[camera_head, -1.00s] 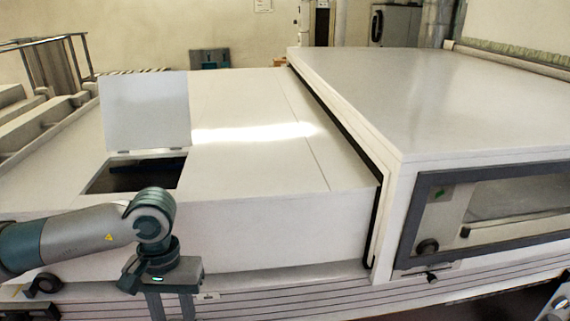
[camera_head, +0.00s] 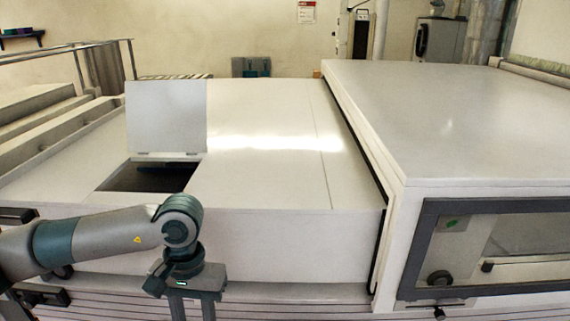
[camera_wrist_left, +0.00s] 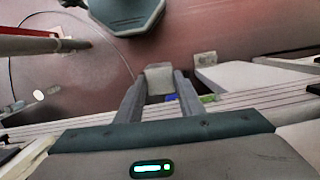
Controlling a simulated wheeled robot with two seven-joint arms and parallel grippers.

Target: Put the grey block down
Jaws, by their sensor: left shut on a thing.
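The grey block (camera_wrist_left: 160,82) is a small, light grey piece in the left wrist view, between the tips of my left gripper (camera_wrist_left: 159,92). The two fingers are shut on it, and it appears held above the reddish floor, beyond the machine's ribbed edge. In the head view my left gripper (camera_head: 192,308) points down in front of the machine's front side. Its fingertips and the block fall below the picture there. My right gripper is not in view.
The white machine top (camera_head: 270,170) has an opening (camera_head: 150,178) with its lid (camera_head: 166,117) raised. A larger housing (camera_head: 450,120) with a dark-framed window (camera_head: 500,250) stands at the right. Metal rails (camera_head: 85,60) are at the back left.

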